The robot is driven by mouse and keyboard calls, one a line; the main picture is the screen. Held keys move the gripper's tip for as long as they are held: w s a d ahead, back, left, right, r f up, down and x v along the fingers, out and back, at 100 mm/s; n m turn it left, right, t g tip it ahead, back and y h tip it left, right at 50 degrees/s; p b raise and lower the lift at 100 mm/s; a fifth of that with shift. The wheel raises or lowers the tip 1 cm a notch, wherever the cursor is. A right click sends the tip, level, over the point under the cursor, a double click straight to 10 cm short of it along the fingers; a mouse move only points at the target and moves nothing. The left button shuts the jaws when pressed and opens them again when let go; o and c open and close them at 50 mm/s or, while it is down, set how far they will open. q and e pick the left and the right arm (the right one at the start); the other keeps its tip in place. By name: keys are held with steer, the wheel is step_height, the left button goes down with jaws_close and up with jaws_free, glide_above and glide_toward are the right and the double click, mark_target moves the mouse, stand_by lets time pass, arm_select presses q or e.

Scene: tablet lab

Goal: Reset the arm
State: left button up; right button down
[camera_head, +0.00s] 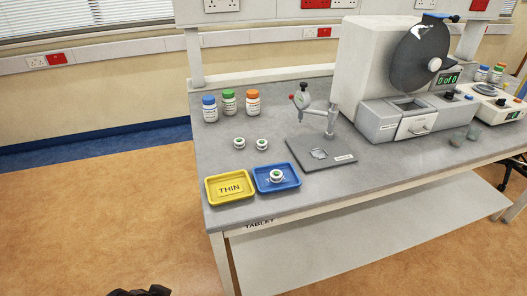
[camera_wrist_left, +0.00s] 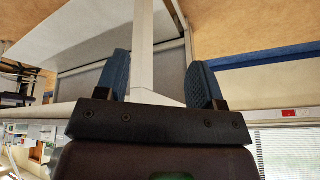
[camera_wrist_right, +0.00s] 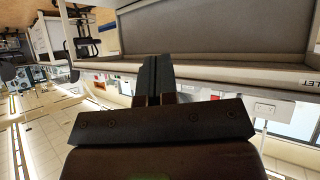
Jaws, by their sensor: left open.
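My left gripper (camera_wrist_left: 160,82) shows in the left wrist view with its two blue fingers wide apart and nothing held between them. A table leg shows behind the gap. My right gripper (camera_wrist_right: 157,75) shows in the right wrist view with its fingers together and nothing visible between them. In the head view only a dark piece, probably of my own arm, shows at the bottom edge, and neither gripper can be made out over the table.
The grey bench (camera_head: 232,170) holds a yellow THIN tray (camera_head: 211,198), a blue tray (camera_head: 262,187) with a white-green disc (camera_head: 276,175), two loose discs, several bottles, a stand (camera_head: 330,165) and a large machine (camera_head: 350,70). Floor left of the bench is clear.

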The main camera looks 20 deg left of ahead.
arm_select(q)
steer(key=w+f+t, duration=0.5)
steer(key=f+t, duration=0.1)
steer(key=f, duration=0.2)
steer(key=shift+f+m+t+h, duration=0.25)
steer(key=shift+m+t+h, duration=0.05)
stand_by(0.7)
